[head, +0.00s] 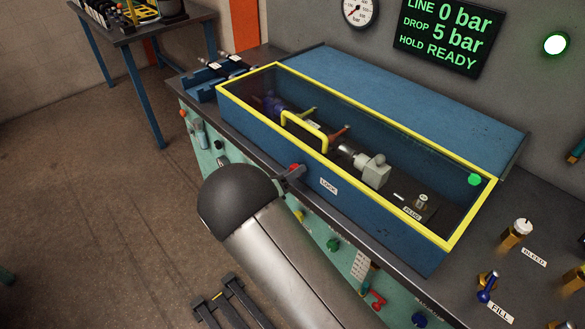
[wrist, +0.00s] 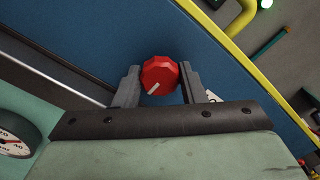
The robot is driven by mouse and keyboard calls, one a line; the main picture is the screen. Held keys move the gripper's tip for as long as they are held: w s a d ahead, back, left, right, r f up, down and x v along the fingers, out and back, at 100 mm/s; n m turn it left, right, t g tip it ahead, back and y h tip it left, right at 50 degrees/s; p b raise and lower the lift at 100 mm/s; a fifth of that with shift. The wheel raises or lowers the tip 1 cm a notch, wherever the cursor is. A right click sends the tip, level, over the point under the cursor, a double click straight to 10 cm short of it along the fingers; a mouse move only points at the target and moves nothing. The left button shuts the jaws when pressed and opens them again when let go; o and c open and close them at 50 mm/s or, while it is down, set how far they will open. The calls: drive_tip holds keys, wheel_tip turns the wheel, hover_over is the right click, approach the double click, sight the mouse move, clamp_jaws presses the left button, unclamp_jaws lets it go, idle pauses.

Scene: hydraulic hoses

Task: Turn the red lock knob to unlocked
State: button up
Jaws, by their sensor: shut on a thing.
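The red lock knob (wrist: 160,76) sits on the blue front wall of the yellow-framed box, with a white pointer mark toward its lower left in the wrist view. In the head view a small red part of the knob (head: 295,168) shows beside the "LOCK" label (head: 329,186). My gripper (wrist: 160,84) has one finger on each side of the knob and is shut on it. In the head view my gripper (head: 291,173) is at the box front, and my arm hides some of the panel below.
The box (head: 400,215) has a clear lid with a yellow handle (head: 303,130) and hose fittings inside. Bleed (head: 522,230) and fill (head: 487,288) valves stand on the bench at right. A screen (head: 447,32) reads 0 bar, drop 5 bar, hold ready.

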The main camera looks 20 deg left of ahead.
drive_tip(key=shift+s+f+n, duration=0.1)
drive_tip(key=shift+n, duration=0.2)
idle(0.4)
drive_tip(key=o, duration=1)
drive_tip(key=b+v, duration=0.3)
drive_tip(key=v, duration=1.4)
drive_tip(key=shift+s, duration=0.15)
